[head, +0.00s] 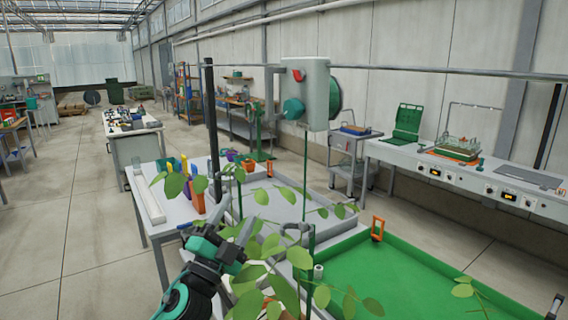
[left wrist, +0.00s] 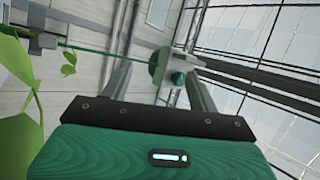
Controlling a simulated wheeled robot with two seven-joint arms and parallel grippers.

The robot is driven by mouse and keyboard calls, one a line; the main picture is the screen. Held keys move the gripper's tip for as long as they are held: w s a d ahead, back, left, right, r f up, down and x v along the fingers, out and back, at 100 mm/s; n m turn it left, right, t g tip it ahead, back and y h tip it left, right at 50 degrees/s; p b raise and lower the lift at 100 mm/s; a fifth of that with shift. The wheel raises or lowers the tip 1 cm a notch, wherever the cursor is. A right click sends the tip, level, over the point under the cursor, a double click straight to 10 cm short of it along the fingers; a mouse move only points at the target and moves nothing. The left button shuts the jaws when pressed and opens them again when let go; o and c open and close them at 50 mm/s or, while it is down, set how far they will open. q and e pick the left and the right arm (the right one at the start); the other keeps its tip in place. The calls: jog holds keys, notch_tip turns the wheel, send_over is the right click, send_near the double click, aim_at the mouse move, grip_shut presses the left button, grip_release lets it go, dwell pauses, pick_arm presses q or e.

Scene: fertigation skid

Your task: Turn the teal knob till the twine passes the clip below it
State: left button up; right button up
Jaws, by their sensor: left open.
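The teal knob (head: 293,108) is on the front of a pale grey box (head: 319,85) hanging from an overhead rail. A green spool (head: 335,98) is on the box's right side. Green twine (head: 305,165) runs down from the box. A grey clip-like piece (head: 297,229) sits low on the twine line, partly among leaves; how the twine's end stands to it cannot be told. My left gripper (head: 236,214) is open and empty, well below and left of the knob. In the left wrist view the knob (left wrist: 178,79) appears between the fingers, beyond them. My right gripper is not seen.
Leafy plants (head: 270,250) stand close to my left gripper. A dark post (head: 211,130) rises behind it. A green tray (head: 400,270) lies at the lower right. A red button (head: 298,75) is on the box above the knob. The air left of the box looks clear.

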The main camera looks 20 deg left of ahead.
aim_at(288, 108)
pick_arm(q)
jog(key=s+d+r+m+g+h, duration=0.1)
jog(key=d+r+m+g+h, duration=0.2)
jog(key=r+m+g+h, duration=0.65)
jog(key=s+d+r+m+g+h, duration=0.25)
jog(key=r+m+h, duration=0.35)
jog(key=m, duration=0.9)
jog(key=w+a+r+m+t+y, duration=0.1)
jog(key=w+a+r+m+y, duration=0.15)
jog(key=a+r+y, duration=0.45)
jog(key=shift+y, duration=0.35)
jog(key=p+x, duration=0.2)
jog(key=x, duration=0.2)
jog(key=p+x, duration=0.2)
jog(key=x, duration=0.2)
jog(key=p+x, duration=0.2)
jog(key=x, duration=0.2)
jog(key=shift+s+d+f, duration=0.1)
jog(key=shift+d+f, duration=0.25)
jog(key=shift+d, duration=0.3)
jog(key=shift+w+d+f, duration=0.15)
jog(key=shift+w+d, duration=0.1)
jog(key=shift+w, duration=0.05)
jog(key=c, duration=1)
